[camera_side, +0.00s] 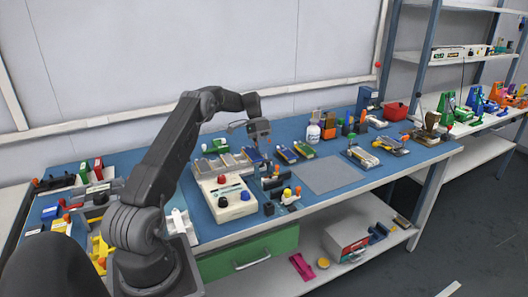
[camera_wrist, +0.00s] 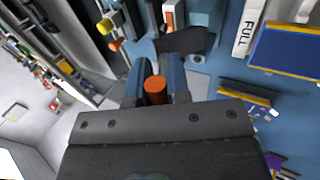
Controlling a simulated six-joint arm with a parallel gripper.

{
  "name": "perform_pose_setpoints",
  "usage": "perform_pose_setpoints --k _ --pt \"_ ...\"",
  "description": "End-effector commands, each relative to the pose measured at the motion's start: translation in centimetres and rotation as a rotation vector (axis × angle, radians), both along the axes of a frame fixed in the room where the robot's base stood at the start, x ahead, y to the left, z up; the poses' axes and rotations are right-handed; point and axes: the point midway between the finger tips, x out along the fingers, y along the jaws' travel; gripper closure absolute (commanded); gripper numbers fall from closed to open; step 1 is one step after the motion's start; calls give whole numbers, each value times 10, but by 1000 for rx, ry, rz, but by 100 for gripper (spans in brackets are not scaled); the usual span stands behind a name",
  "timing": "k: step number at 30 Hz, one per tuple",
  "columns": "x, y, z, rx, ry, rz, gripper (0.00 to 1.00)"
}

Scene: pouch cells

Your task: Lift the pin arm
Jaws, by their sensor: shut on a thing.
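My gripper (camera_side: 264,160) points down over a dark upright fixture (camera_side: 271,183) near the front middle of the bench. In the wrist view its two blue fingers (camera_wrist: 155,78) are shut on an orange round knob (camera_wrist: 155,90), which I take for the knob of the pin arm. A dark flat piece (camera_wrist: 188,40) shows just past the fingers; I cannot tell whether it is part of the pin arm. In the side view the gripper mostly hides the knob, and the arm's angle cannot be told.
A white control box (camera_side: 226,198) with red, blue and black buttons stands close to the left. A grey mat (camera_side: 326,174) lies clear on the right. Blue and yellow pouch-cell trays (camera_side: 287,155) lie behind.

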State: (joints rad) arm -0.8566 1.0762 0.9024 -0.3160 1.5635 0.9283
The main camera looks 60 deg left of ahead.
Motion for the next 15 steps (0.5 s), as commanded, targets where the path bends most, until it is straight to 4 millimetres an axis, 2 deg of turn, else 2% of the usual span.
perform_pose_setpoints --k 9,15 --pt "1 25 -1 19 -10 5 100" --pt "0 34 -2 24 -10 10 100"
